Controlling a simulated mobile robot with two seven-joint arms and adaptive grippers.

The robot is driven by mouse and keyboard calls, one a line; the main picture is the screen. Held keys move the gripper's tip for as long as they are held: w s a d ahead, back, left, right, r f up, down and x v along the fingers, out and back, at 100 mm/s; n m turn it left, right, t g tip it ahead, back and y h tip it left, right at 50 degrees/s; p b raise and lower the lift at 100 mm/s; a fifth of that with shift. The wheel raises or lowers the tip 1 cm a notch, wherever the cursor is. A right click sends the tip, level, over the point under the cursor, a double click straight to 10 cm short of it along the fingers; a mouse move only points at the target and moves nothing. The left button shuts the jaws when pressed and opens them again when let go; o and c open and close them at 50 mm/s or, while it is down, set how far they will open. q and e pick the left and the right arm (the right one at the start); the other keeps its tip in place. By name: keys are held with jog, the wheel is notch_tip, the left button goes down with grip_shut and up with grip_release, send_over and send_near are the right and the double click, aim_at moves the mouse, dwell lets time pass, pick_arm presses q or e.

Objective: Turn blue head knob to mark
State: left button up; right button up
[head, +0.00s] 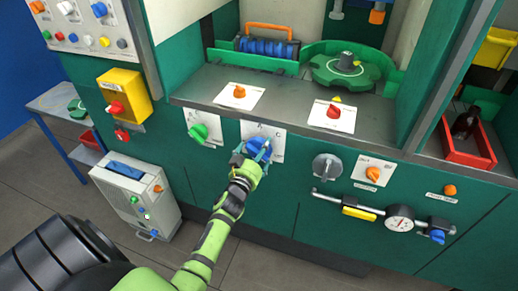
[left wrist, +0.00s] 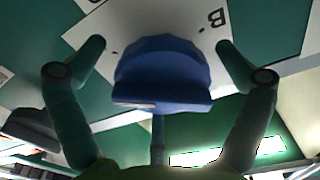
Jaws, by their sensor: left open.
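The blue head knob (head: 258,146) sits on a white card (head: 277,131) on the green front panel. My left gripper (head: 255,152) is at the knob, with its fingers around it. In the left wrist view the blue knob (left wrist: 162,72) lies between the two spread fingers of the left gripper (left wrist: 162,50). A gap shows on both sides, so the fingers look apart from the knob. A letter B (left wrist: 217,18) and small dots show on the card there. I cannot tell which mark the knob points to. My right gripper is not in view.
A green knob (head: 199,132) is left of the blue one, and a grey knob (head: 326,167) is to its right. A gauge (head: 400,218) with pipework is lower right. Orange (head: 239,92) and red (head: 333,111) knobs sit on the ledge above.

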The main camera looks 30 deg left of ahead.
pick_arm(q)
jog(key=shift+w, duration=0.2)
jog(key=shift+s, duration=0.1)
jog(key=c, duration=1.1)
jog(key=shift+o, duration=0.2)
jog(key=shift+f+m, duration=0.2)
jog(key=shift+m, duration=0.1)
jog(key=o, duration=1.1)
jog(key=shift+c, duration=0.2)
jog(key=shift+r, duration=0.1)
